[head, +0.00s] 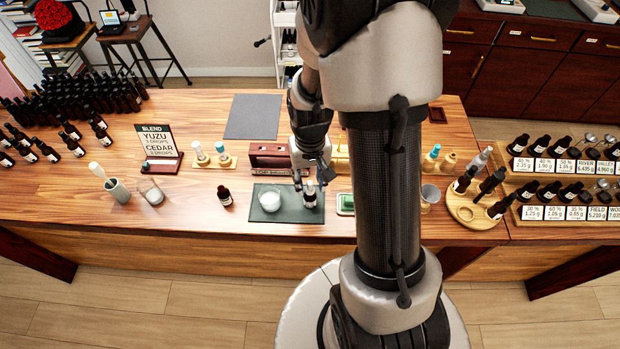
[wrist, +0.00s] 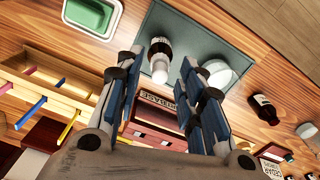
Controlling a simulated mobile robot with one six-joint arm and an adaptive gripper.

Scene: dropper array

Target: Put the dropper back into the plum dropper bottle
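A dark bottle with a white label (head: 310,199) stands on the dark green mat (head: 262,216), right of a glass beaker (head: 270,201). In the wrist view the bottle (wrist: 160,47) has a pale, bulb-like top pointing towards me. My gripper (head: 309,182) is just above this bottle, pointing down. In the wrist view its fingers (wrist: 172,75) are apart, with the pale top in line with the gap. I see nothing clamped between them. I cannot read the label, nor tell whether the pale top is a dropper seated in the bottle.
Another dark bottle (head: 224,196) stands left of the mat. A green-lined tray (head: 346,204) is close on the right. A red wooden rack (head: 269,155) stands behind the mat. A round wooden stand (head: 470,212) with bottles is farther right. The front table edge is clear.

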